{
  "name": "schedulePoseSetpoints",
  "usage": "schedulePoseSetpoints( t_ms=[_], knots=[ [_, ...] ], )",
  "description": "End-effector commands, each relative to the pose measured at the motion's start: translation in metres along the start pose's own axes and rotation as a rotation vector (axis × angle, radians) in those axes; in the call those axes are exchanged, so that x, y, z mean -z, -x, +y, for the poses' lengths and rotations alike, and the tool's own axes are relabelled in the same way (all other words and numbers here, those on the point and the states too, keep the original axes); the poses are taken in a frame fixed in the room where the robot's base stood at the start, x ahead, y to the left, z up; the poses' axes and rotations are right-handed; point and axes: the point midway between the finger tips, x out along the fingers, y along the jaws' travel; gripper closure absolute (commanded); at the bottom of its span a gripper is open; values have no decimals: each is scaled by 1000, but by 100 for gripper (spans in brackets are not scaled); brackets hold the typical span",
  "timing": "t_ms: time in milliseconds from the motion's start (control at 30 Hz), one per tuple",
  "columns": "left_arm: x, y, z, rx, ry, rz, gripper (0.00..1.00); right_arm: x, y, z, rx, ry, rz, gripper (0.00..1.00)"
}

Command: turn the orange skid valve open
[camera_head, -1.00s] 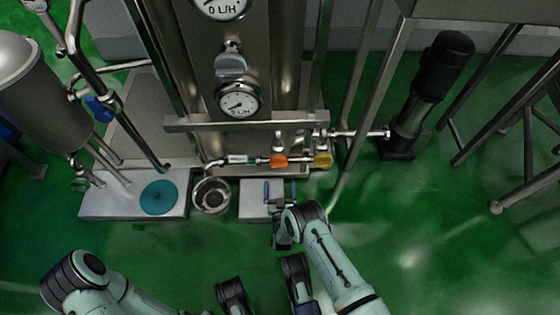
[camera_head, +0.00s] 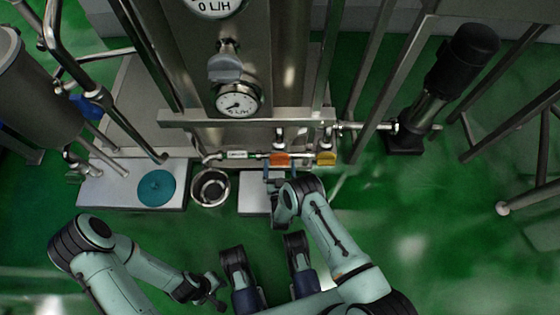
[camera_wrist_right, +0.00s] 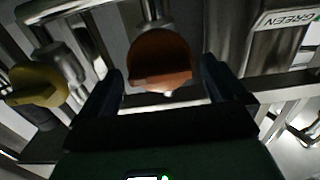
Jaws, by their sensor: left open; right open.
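The orange valve (camera_head: 279,159) sits on the horizontal pipe at the foot of the steel skid panel. My right gripper (camera_head: 279,173) is open just in front of and below it in the head view. In the right wrist view the orange valve (camera_wrist_right: 160,60) appears as a rounded orange cap between the two open fingers, near the fingertips. I cannot tell whether the fingers touch it. My left gripper (camera_head: 217,290) is open and empty, low over the floor and well away from the valve.
A yellow valve (camera_head: 326,158) sits right beside the orange one; it also shows in the right wrist view (camera_wrist_right: 38,84). A green-labelled pipe section (camera_head: 237,155) is on the left. A steel drain bowl (camera_head: 210,188) and a teal disc (camera_head: 157,187) lie left. A black pump (camera_head: 460,60) stands right.

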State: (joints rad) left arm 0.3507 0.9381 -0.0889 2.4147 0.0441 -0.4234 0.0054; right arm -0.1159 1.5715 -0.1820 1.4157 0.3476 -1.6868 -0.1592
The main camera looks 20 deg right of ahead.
Motion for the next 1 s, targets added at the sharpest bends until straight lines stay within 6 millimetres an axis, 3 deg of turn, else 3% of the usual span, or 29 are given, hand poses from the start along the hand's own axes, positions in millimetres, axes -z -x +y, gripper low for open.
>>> schedulePoseSetpoints(
  t_ms=[267,433,767,1000],
  knots=[
    [1,0,0,-1,-1,2,57,0,1,0,0,0,0,2],
    [0,0,0,-1,0,2,57,0,0,0,0,0,0,52],
    [1,1,1,-2,-1,5,57,0,0,0,0,32,0,52],
    [5,3,4,-7,-5,18,57,0,0,-1,2,161,1,52]
  ],
)
